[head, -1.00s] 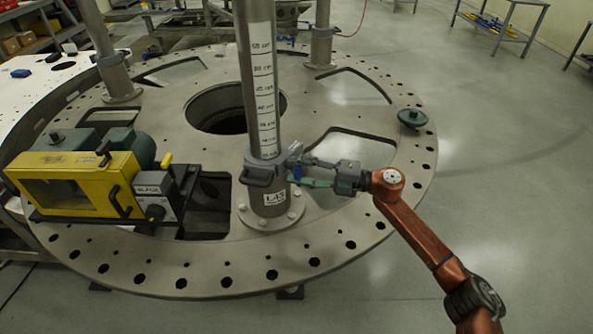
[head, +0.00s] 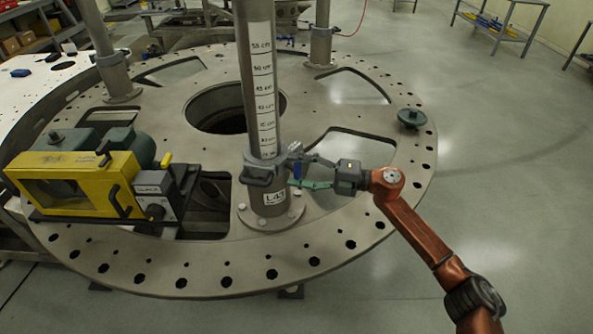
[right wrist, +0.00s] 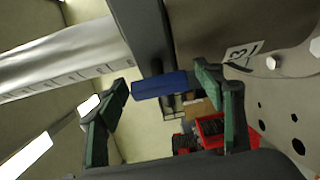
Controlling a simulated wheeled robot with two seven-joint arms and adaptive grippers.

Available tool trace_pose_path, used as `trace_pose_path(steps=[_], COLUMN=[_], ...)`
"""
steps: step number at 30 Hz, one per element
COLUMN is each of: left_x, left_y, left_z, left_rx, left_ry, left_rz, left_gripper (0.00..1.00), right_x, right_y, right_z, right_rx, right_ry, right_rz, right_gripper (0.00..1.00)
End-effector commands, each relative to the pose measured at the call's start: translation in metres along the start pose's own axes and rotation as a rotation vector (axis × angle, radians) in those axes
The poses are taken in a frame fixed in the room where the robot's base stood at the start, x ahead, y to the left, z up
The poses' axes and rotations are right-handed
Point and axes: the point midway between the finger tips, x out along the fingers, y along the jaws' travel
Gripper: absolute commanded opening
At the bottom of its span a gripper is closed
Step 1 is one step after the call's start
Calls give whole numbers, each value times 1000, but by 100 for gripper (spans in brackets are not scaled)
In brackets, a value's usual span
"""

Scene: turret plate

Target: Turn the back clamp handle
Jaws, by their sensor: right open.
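The blue clamp handle (head: 297,170) sticks out on the right side of the dark clamp (head: 264,171), which is fitted around the front grey post (head: 261,80) with the printed scale. My right gripper (head: 304,171) is at the right of the clamp, with its green fingers spread above and below the handle. In the right wrist view the blue handle (right wrist: 160,85) lies between the two open fingertips (right wrist: 163,82), and no firm grip on it shows. Whether a finger touches it cannot be told. My left gripper is in neither view.
The post stands on the large round turret plate (head: 215,283), which has cut-outs and holes. A yellow machine (head: 75,180) sits on the plate at left.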

Motion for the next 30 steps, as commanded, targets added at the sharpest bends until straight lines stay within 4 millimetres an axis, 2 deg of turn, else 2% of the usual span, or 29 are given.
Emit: trace_pose_path(steps=[5,8,15,21,25,30], left_x=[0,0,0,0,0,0], left_y=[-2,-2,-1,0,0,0], left_z=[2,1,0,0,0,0], left_rx=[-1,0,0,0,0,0], left_ry=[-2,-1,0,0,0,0], left_rz=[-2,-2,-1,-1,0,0], left_gripper=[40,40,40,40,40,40], right_x=[-5,-17,-67,-102,-115,-121], right_y=[0,-1,-1,-1,-1,0], right_z=[0,0,1,0,0,0], right_rx=[0,1,0,1,1,0], right_ry=[-1,-1,-3,-1,-1,0], right_rz=[0,-1,-2,-1,-1,0], right_gripper=[62,62,62,62,62,62])
